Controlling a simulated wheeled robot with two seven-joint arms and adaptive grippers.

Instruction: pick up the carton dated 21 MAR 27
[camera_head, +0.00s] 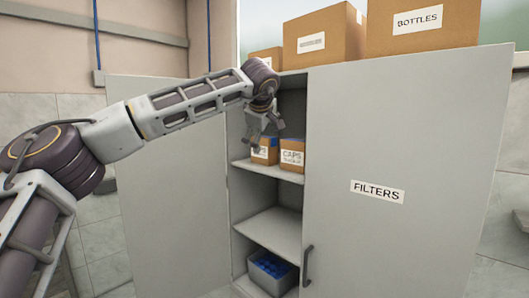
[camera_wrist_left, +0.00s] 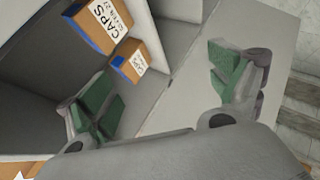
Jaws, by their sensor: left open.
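Two brown cartons with blue tops and white CAPS labels stand side by side on the cabinet's upper shelf (camera_head: 270,171). The left carton (camera_head: 264,156) is partly behind my gripper; the right carton (camera_head: 292,146) shows more fully. In the left wrist view both appear tilted, a larger carton (camera_wrist_left: 92,32) and a smaller-looking carton (camera_wrist_left: 122,66). The date lines are too small to read surely. My left gripper (camera_head: 264,142) is in front of the left carton and above the shelf. In the wrist view its fingers (camera_wrist_left: 163,88) are wide apart with nothing between them.
The middle shelf (camera_head: 272,230) is empty. A grey bin (camera_head: 258,276) with blue contents is at the bottom. Boxes, one a BOTTLES box (camera_head: 420,38), stand on top.

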